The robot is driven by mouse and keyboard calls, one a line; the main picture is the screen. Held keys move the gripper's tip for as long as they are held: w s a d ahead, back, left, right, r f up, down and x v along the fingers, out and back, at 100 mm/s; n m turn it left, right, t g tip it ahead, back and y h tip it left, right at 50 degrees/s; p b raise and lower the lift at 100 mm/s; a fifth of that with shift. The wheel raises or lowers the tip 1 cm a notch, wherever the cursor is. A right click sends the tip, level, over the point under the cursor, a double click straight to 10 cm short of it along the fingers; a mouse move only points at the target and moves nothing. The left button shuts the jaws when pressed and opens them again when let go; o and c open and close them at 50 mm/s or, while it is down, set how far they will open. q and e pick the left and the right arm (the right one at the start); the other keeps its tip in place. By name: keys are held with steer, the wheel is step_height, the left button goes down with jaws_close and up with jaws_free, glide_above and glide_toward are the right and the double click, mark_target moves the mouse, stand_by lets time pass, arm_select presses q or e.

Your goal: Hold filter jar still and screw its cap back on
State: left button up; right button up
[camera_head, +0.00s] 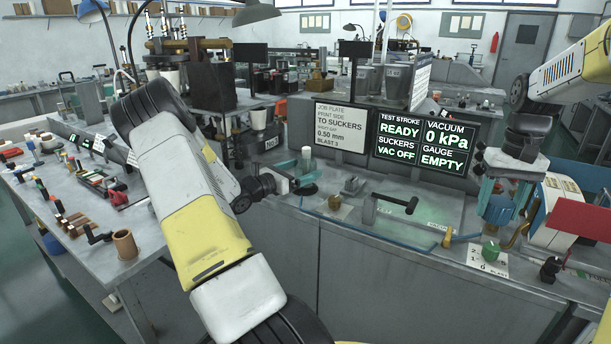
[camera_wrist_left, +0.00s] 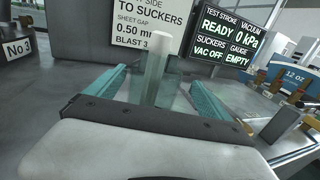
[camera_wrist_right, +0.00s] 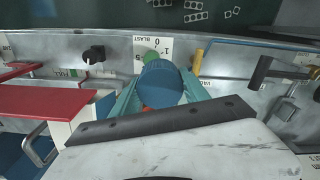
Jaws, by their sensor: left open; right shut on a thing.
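The filter jar (camera_wrist_left: 158,60), clear with a pale upright core, stands on the bench between the spread teal fingers of my left gripper (camera_wrist_left: 160,88). In the head view the jar (camera_head: 306,158) is upright with its top uncovered, and my left gripper (camera_head: 298,182) is around its lower part. I cannot tell whether the fingers touch it. My right gripper (camera_wrist_right: 160,100) is shut on a round blue thing (camera_wrist_right: 163,84), which looks like the cap. In the head view my right gripper (camera_head: 499,207) holds it above the bench, far right of the jar. The cap's underside is hidden.
A green knob (camera_head: 490,250) on a marked plate is below my right gripper. A red panel (camera_head: 580,220) and a white drum stand close on its right. A black-handled lever (camera_head: 400,205) lies between the grippers.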

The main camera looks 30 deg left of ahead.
arm_select(q)
steer(key=shift+a+x, duration=0.2)
steer(key=shift+x, duration=1.1)
steer(key=shift+a+x, duration=0.2)
steer(key=shift+x, duration=1.1)
steer(key=shift+w+r, duration=0.1)
steer(key=shift+c, duration=0.2)
steer(key=c, duration=1.7)
steer(key=shift+c, duration=0.2)
steer(key=shift+r, duration=0.2)
steer(key=shift+r, duration=1.6)
steer(key=s+d+r, duration=0.1)
steer(key=s+d, duration=0.2)
steer(key=s, duration=1.2)
steer(key=shift+s+r, duration=0.25)
steer(key=shift+s, duration=0.15)
